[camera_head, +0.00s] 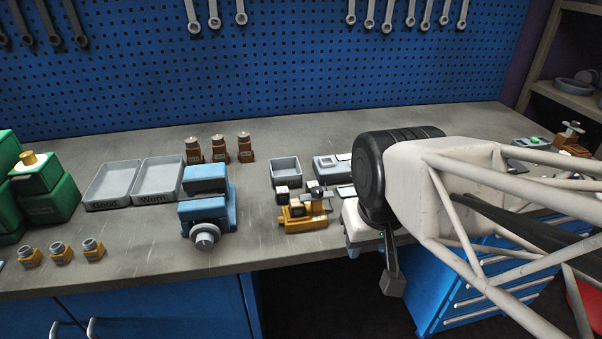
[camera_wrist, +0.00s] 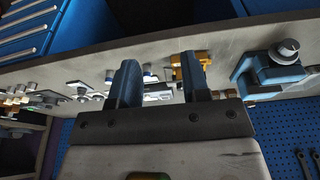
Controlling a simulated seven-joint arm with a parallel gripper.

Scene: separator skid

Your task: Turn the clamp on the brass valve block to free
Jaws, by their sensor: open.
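The brass valve block (camera_head: 306,224) sits near the front edge of the bench, right of the blue vise. Dark and grey fittings stand on its top; which one is the clamp, and how it is set, I cannot tell. In the wrist view the brass block (camera_wrist: 204,56) shows partly behind the right-hand finger. My gripper (camera_wrist: 160,74) is open, with nothing between its two fingers. In the head view it is to the right of the block and apart from it, partly hidden by my wrist.
A blue vise (camera_head: 207,206) stands left of the block. Two labelled trays (camera_head: 112,184) and three brown fittings (camera_head: 218,152) are farther left.

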